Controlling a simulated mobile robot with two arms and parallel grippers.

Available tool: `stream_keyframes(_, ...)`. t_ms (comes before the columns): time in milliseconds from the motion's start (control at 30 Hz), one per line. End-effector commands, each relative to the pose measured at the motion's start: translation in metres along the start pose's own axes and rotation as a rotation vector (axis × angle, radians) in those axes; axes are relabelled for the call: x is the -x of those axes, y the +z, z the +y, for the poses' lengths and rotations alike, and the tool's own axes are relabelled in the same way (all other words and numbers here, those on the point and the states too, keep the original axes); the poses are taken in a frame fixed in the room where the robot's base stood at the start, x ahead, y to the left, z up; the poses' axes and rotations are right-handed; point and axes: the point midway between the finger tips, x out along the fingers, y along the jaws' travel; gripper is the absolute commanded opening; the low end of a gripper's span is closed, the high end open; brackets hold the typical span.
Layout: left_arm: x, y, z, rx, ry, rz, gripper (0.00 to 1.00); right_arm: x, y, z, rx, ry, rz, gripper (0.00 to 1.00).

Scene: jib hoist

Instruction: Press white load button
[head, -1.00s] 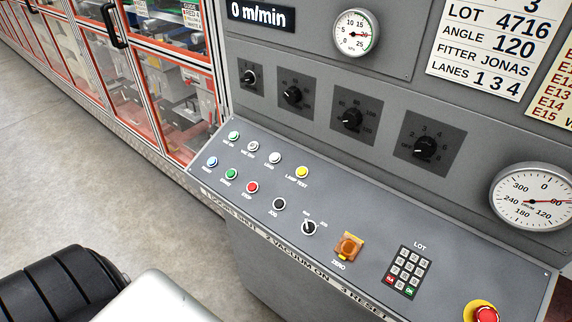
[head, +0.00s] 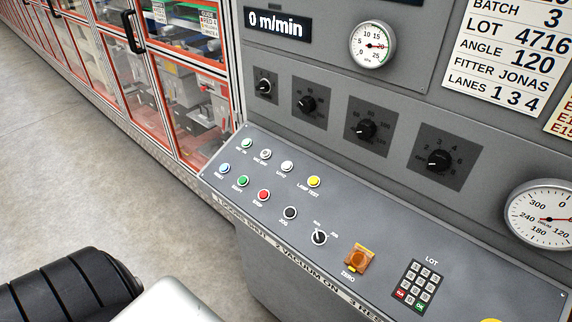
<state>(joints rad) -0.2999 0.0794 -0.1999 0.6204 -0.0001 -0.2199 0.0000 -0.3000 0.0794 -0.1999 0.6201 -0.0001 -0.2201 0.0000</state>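The white load button (head: 287,166) is on the upper row of the sloped grey control panel (head: 390,240). It sits between a greyish-white vac off button (head: 266,153) and a yellow lamp test button (head: 313,181). Its label below is small and looks like "LOAD". Nothing covers or touches it. Neither of my grippers is in view. A black ribbed part and a pale rounded part of my own body show at the bottom left, well short of the panel.
The lower row has blue (head: 222,168), green (head: 242,181), red (head: 263,195) and black (head: 290,212) buttons and a selector (head: 319,237). An orange-covered zero button (head: 358,257) and a keypad (head: 418,285) lie to the right. Red-framed glazed doors (head: 190,110) stand left; the floor is clear.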

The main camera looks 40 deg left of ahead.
Motion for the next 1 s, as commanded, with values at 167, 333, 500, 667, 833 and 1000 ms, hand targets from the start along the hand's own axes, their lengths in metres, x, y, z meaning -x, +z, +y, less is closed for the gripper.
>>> stream_keyframes(167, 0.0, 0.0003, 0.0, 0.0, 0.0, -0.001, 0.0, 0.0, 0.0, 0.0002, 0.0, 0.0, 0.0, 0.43)
stream_keyframes(333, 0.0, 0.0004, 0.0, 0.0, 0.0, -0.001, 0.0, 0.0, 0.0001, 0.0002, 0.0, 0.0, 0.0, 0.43)
stream_keyframes(500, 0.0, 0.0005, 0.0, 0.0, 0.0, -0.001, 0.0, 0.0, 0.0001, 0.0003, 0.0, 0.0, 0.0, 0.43)
stream_keyframes(667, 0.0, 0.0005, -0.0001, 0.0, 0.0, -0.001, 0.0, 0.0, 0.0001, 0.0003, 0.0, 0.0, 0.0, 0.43)
stream_keyframes(833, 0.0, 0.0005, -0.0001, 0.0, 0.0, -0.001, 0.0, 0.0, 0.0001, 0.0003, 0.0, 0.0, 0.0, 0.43)
stream_keyframes(1000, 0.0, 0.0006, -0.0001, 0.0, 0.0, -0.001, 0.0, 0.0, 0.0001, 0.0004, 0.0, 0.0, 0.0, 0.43)
